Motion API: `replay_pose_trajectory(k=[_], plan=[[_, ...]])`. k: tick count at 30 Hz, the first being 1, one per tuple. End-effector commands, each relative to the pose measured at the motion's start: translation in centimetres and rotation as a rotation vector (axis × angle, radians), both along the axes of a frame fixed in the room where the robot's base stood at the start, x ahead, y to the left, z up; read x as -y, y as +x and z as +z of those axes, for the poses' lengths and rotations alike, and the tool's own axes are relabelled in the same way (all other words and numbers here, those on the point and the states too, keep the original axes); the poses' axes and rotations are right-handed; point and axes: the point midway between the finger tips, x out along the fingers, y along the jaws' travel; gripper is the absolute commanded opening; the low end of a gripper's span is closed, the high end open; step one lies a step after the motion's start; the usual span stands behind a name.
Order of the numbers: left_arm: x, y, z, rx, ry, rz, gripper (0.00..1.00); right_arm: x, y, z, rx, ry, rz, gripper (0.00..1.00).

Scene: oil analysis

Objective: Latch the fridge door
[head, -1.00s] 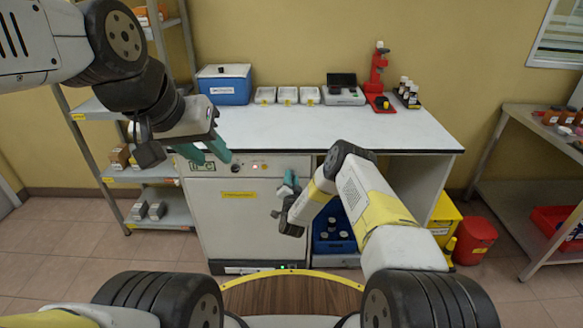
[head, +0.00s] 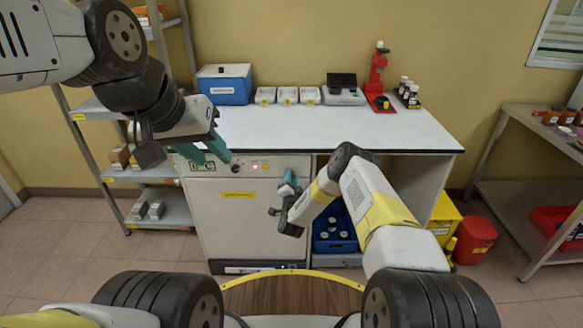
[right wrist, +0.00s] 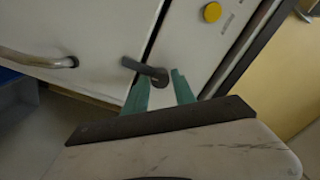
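The fridge is the white cabinet under the bench; its door (head: 235,222) looks closed in the head view. In the right wrist view, a dark latch lever (right wrist: 145,70) has its pivot end on the panel and its free end across the seam, over the door (right wrist: 85,30). My right gripper (head: 290,180) is at the door's upper right. In the right wrist view its teal fingers (right wrist: 158,78) are apart, around the lever's pivot end; contact cannot be told. My left gripper (head: 208,150) is open and empty, before the bench's left front edge.
A silver bar handle (right wrist: 40,60) is on the door. The fridge panel has a yellow round part (right wrist: 212,12). A blue crate of bottles (head: 333,232) sits under the bench right of the fridge. A shelf rack (head: 160,195) stands left, a red bin (head: 474,240) right.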

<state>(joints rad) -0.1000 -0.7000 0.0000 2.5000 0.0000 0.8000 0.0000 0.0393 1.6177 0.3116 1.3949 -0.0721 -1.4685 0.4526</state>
Motion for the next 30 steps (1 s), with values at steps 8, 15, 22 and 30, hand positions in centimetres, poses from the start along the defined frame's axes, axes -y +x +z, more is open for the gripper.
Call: replay_pose_trajectory(k=[8,15,22,30], plan=[[0.0,0.0,0.0,0.0,0.0,0.0,0.36,0.0,0.0,0.0,0.0,-0.001,0.0,0.48],[0.0,0.0,0.0,0.0,0.0,0.0,0.36,0.0,-1.2,-0.1,-0.003,-0.001,0.002,0.48],[0.0,0.0,0.0,0.0,0.0,0.0,0.36,0.0,-5.2,-0.3,-0.003,-0.001,0.001,0.48],[0.0,0.0,0.0,0.0,0.0,0.0,0.36,0.0,-7.7,-0.4,-0.001,-0.001,0.0,0.48]])
